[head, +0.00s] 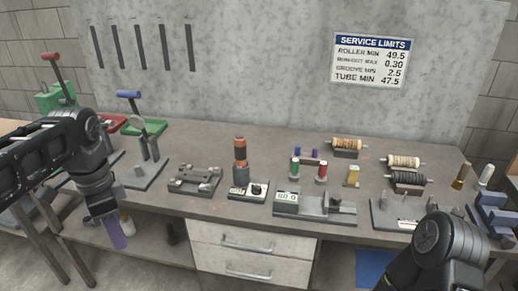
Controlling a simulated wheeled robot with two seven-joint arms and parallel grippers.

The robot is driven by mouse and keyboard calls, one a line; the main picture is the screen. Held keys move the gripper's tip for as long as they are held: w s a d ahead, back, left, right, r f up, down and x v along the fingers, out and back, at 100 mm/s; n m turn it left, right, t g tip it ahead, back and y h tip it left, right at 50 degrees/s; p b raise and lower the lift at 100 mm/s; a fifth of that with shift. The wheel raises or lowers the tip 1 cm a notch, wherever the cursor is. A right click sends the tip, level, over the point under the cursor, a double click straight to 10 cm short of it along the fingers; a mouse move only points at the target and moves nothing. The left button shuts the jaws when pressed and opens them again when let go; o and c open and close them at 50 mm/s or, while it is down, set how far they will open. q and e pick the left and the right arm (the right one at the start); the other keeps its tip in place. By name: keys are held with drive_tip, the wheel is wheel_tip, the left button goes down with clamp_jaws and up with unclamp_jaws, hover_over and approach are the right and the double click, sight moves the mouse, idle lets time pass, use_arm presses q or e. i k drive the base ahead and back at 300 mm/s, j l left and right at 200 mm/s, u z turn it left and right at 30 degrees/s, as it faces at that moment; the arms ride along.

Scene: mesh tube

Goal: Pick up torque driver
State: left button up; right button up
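An upright tool with an orange top and dark body (240,152) stands at the middle of the bench, behind a small block with a display; it looks like the torque driver, but I cannot be sure. My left gripper (103,212) points down at the bench's front left edge, well left of the tool and apart from it. Its fingers are dark and small, so I cannot tell whether they are open. A purple object (116,236) shows just below it; I cannot tell whether they touch. My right arm comes in at the lower right, with its gripper out of view.
Left of the tool stand a grey fixture (195,180) and a blue-handled lever press (145,150). To its right are a gauge with display (315,204), green (294,168) and red (321,172) small cylinders, and wound rollers (403,162). Drawers (250,250) are below.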

sight(240, 140)
drive_tip(key=i+j+z, duration=0.4)
drive_tip(key=j+z, duration=0.2)
drive_tip(key=i+j+z, duration=0.15)
drive_tip(key=j+z, duration=0.2)
drive_tip(key=i+j+z, duration=0.1)
drive_tip(key=j+z, duration=0.5)
drive_tip(key=i+l, duration=0.15)
